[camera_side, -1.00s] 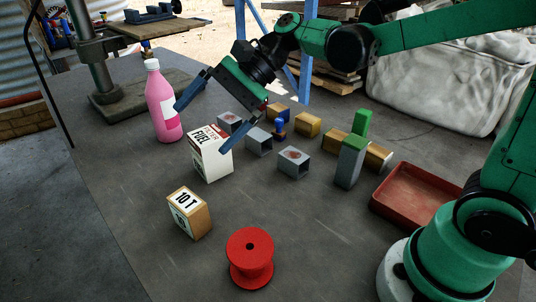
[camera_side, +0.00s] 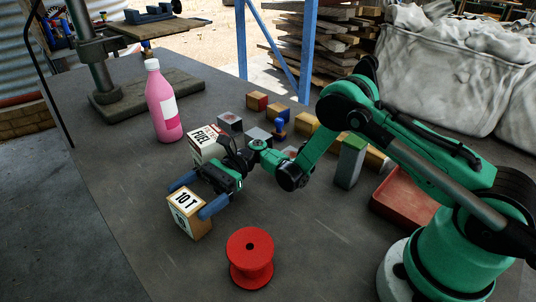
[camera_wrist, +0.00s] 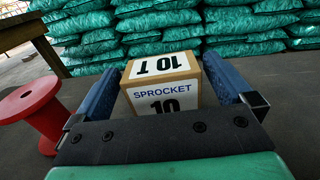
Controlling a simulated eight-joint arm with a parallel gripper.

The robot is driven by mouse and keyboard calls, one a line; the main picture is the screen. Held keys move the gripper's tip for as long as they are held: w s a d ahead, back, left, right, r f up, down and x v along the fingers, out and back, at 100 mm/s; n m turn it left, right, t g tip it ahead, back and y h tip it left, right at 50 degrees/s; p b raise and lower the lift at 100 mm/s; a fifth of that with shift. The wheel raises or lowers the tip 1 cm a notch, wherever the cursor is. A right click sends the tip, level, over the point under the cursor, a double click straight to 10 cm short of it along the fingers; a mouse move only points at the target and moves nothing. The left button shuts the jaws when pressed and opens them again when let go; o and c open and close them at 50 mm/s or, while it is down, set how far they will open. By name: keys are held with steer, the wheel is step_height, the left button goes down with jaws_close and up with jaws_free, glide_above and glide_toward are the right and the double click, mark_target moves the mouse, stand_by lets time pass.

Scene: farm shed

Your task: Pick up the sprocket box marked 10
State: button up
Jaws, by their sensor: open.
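The sprocket box (camera_side: 188,214) is a small cardboard box with white labels reading "10 T" on top. It stands on the table at the lower left of the side view. In the wrist view the box (camera_wrist: 162,90) faces me with "SPROCKET 10" on its front. My gripper (camera_side: 192,196) is open, low over the table, with its blue fingers on either side of the box. In the wrist view my gripper (camera_wrist: 165,88) shows a finger left and right of the box, with a visible gap on the right; the left gap looks narrow.
A red spool (camera_side: 250,262) stands near the box, and in the wrist view it is at the left (camera_wrist: 32,112). A white fuel filter box (camera_side: 205,142) is close behind my gripper. A pink bottle (camera_side: 162,105), several small blocks and a red tray (camera_side: 403,195) stand farther off.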

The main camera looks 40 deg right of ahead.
mark_target(176, 207)
steer(key=shift+s+a, duration=0.2)
steer(key=shift+a, duration=1.6)
steer(key=c, duration=1.2)
steer(key=shift+o, duration=0.2)
steer(key=shift+r, duration=0.2)
